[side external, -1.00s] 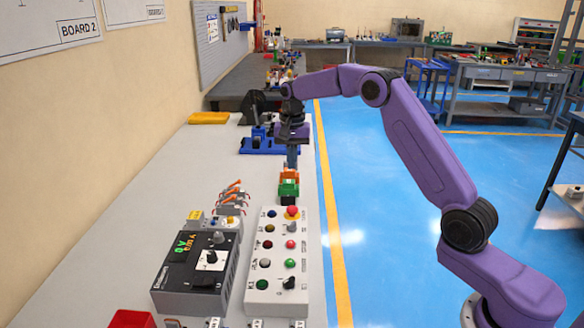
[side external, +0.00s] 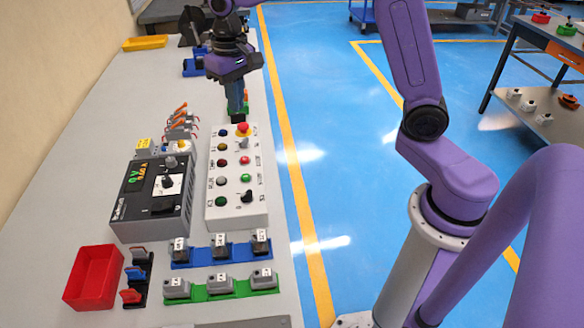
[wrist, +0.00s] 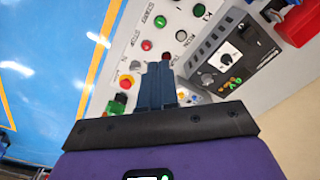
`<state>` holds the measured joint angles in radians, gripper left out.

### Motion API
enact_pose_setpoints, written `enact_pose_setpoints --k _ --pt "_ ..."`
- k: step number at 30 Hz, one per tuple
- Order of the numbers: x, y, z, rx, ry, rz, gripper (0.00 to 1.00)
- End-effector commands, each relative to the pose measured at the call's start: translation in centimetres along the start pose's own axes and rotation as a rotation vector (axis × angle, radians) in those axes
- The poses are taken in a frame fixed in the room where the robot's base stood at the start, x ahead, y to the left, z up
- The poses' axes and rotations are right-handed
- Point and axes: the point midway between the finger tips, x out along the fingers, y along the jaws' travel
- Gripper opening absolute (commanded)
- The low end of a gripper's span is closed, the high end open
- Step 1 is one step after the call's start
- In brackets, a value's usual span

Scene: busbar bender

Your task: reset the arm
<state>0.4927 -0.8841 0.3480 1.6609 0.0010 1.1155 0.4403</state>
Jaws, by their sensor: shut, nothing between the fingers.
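My gripper (side external: 238,116) points down over the bench at the far end of the white control panel (side external: 234,190). Its fingers are together, with nothing seen between them. In the wrist view the closed fingers (wrist: 161,68) overlap the panel (wrist: 148,30) and hide part of it. The red mushroom button (side external: 243,129) is just below and beside the fingertips; I cannot tell the exact gap. A blue fixture (side external: 193,68) stands farther back, partly behind my gripper. Something green behind the fingers is mostly hidden.
A dark power unit (side external: 128,206) sits left of the panel. A red bin (side external: 95,278), blue rail (side external: 218,254) and green rail (side external: 222,290) with grey modules lie in front. A yellow tray (side external: 145,43) is at the back. Open blue floor (side external: 340,140) lies right of the bench.

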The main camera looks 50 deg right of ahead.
Motion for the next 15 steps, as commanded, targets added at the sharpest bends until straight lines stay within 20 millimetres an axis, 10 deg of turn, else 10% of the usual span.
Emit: enact_pose_setpoints --k 15 --pt "-0.3 -0.8 19.5 -0.689 0.007 -0.013 0.0"
